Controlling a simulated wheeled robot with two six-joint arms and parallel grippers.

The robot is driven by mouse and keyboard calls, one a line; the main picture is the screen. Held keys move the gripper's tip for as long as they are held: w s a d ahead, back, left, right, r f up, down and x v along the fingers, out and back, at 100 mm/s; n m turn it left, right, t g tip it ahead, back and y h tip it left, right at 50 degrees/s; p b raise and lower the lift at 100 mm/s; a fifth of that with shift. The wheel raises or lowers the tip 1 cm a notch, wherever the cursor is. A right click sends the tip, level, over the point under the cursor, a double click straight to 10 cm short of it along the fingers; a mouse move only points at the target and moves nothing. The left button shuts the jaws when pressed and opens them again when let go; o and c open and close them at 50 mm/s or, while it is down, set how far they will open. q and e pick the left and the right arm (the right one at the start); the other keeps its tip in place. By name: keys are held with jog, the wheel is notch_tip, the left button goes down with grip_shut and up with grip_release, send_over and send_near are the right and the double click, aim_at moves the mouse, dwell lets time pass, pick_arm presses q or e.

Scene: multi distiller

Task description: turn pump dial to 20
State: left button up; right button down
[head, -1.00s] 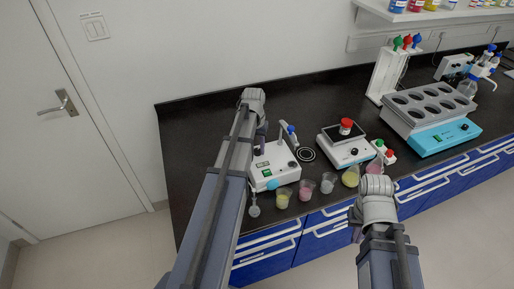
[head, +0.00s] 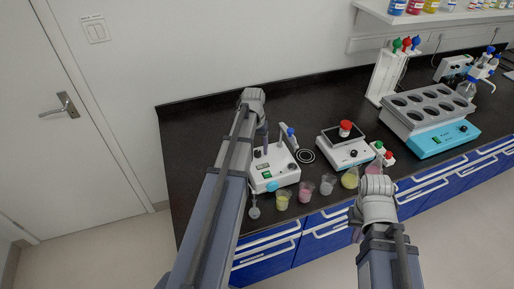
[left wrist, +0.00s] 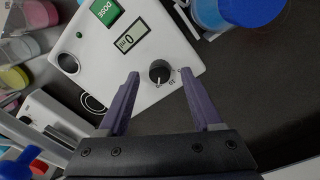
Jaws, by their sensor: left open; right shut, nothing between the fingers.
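The pump is a white box (head: 273,172) on the black bench in the head view, and its panel (left wrist: 100,28) fills the upper left wrist view. Its black dial (left wrist: 160,72) has a white pointer mark and printed numbers around it. The small display (left wrist: 131,36) reads 0 ml, beside a green DOSE button (left wrist: 106,11). My left gripper (left wrist: 158,75) is open, one finger on each side of the dial, with no clear contact visible. My right arm (head: 377,200) is at the front edge; its gripper is hidden in the head view.
Several small beakers, such as a yellow one (head: 282,201), stand along the bench's front edge. A balance (head: 345,148) with a red-capped jar is right of the pump. A blue-based rack (head: 440,140) stands farther right. The bench behind the pump is clear.

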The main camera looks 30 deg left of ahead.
aim_at(257, 153)
pick_arm(q)
jog(key=r+p, duration=0.6)
jog(key=shift+a+r, duration=0.2)
jog(key=shift+r, duration=0.15)
jog(key=shift+s+d+f, duration=0.1)
jog(key=shift+d, duration=0.25)
jog(key=s+d+f+m+b, duration=0.1)
jog(key=s+d, duration=0.4)
jog(key=d, duration=0.5)
jog(key=s+d+f+m+y+b, duration=0.1)
jog(key=s+d+m, duration=0.2)
jog(key=s+d, duration=0.3)
jog(key=s+d+f+m+b, duration=0.1)
jog(key=s+d, duration=0.4)
jog(key=d, duration=0.8)
jog(key=shift+s+d+f+m+y+b, duration=0.3)
jog(key=shift+d+m+y+b, duration=0.1)
jog(key=shift+m, duration=0.5)
